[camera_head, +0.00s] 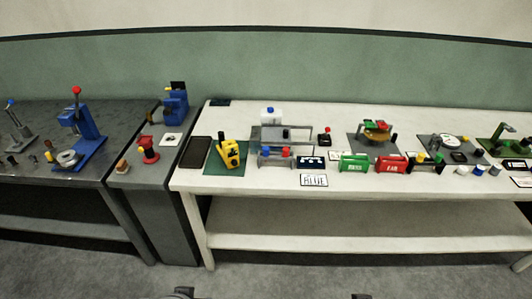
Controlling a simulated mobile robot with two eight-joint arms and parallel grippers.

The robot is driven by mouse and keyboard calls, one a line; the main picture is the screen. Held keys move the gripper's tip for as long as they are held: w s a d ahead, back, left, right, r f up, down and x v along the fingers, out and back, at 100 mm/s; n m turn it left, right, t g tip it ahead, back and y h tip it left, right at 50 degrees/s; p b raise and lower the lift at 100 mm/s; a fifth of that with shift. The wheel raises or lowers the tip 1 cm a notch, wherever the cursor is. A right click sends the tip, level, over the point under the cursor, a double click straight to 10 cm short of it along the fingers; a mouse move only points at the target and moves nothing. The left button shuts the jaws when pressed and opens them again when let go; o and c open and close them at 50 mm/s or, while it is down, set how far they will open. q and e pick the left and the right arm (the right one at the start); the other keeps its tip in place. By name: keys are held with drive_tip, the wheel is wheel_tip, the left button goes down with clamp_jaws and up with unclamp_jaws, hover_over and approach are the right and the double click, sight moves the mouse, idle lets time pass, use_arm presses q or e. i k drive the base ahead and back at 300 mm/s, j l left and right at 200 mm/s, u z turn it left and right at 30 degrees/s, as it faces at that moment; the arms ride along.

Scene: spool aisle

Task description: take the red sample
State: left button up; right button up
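Small red pieces show in several places on the white table, and I cannot tell which is the red sample. One red piece (287,151) sits in a low grey rack (275,160) beside a blue piece (266,151). Another red piece (381,125) is on a round fixture with green parts. A red-topped black block (324,138) stands between them. Dark parts at the bottom edge look like the tips of my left gripper (183,292) and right gripper (361,296). Both are far from the table and mostly cut off, and their fingers cannot be made out.
A green bin (354,164) and a red bin (391,165) stand near the white table's (230,187) front edge. A yellow device (230,154) is at its left. A dark bench (45,172) with a blue press (88,130) stands further left. The floor (270,280) in front is clear.

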sight(285, 150)
drive_tip(key=i+j+z, duration=0.25)
drive_tip(key=i+z, duration=0.15)
drive_tip(key=i+j+z, duration=0.35)
drive_tip(key=i, duration=0.2)
drive_tip(key=i+j+z, duration=0.4)
drive_tip(key=j, duration=0.1)
